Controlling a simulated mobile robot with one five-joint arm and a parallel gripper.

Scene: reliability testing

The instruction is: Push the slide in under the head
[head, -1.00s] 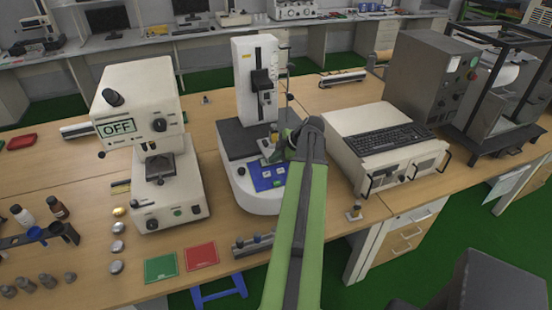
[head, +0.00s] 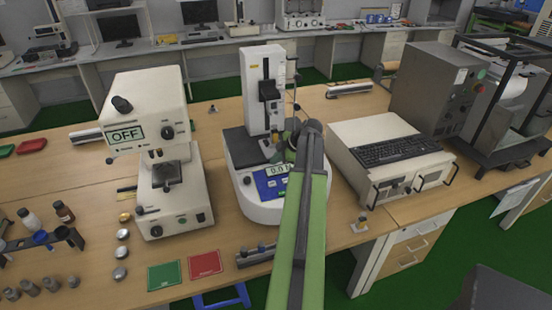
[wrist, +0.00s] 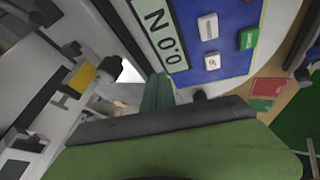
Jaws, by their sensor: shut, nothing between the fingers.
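The tester has a white column (head: 262,82) with a dark head (head: 269,90) on its front. Its base carries a blue panel (head: 268,186) with a small display (head: 278,170); the blue panel (wrist: 222,60) and display (wrist: 163,38) also show in the wrist view. A small light grey piece (head: 268,153) sits low below the head; I cannot tell whether it is the slide. My gripper (wrist: 157,88) is shut and empty, its green fingers between the panel and the column side. In the head view my arm hides part of it.
A white instrument with an OFF screen (head: 125,135) stands to the left. A white unit with a keyboard (head: 400,150) stands close on the right. Green (head: 164,276) and red (head: 205,263) mats lie at the front edge. Some bench is clear behind.

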